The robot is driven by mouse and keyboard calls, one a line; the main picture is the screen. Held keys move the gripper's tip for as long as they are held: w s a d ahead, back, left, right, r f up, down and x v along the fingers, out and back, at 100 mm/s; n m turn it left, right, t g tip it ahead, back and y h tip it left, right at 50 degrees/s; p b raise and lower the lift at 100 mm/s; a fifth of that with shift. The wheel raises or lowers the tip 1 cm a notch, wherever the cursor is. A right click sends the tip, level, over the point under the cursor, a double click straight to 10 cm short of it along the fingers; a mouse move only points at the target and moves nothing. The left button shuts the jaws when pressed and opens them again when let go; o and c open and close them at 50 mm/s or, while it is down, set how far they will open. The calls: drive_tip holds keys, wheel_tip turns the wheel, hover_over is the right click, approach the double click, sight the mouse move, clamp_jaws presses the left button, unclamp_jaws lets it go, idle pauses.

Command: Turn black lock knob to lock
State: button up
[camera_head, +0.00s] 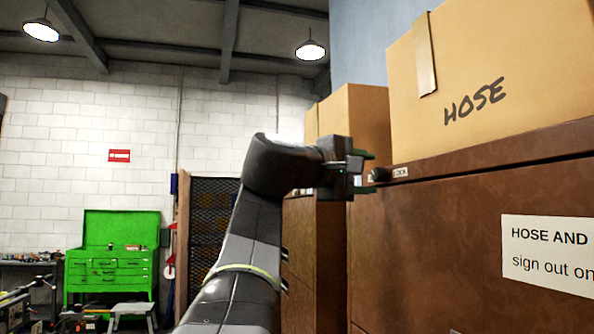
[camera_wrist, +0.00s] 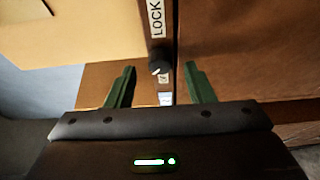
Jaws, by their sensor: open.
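The black lock knob (camera_head: 379,174) sits on the brown cabinet's top front rail, just left of a white LOCK label (camera_head: 400,172). In the wrist view the dark knob (camera_wrist: 158,58) shows a white pointer mark, below the LOCK label (camera_wrist: 156,18). My gripper (camera_head: 366,172) is at the knob's left in the head view, its fingers spread above and below the knob's level. In the wrist view my gripper (camera_wrist: 160,84) is open, with one green finger on each side of the knob's line and gaps on both sides. I cannot tell contact.
The brown cabinet (camera_head: 430,240) fills the right side and carries a sign (camera_head: 548,255). A cardboard box (camera_head: 490,75) marked HOSE stands on it, close above the knob. Another cardboard box (camera_head: 355,120) stands behind. A green tool chest (camera_head: 112,255) is far left.

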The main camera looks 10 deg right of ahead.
sight(380, 175)
drive_tip(key=shift+x, duration=1.25)
drive_tip(key=shift+w, duration=0.1)
drive_tip(key=shift+c, duration=0.5)
drive_tip(key=c, duration=0.9)
drive_tip(key=shift+f, duration=0.1)
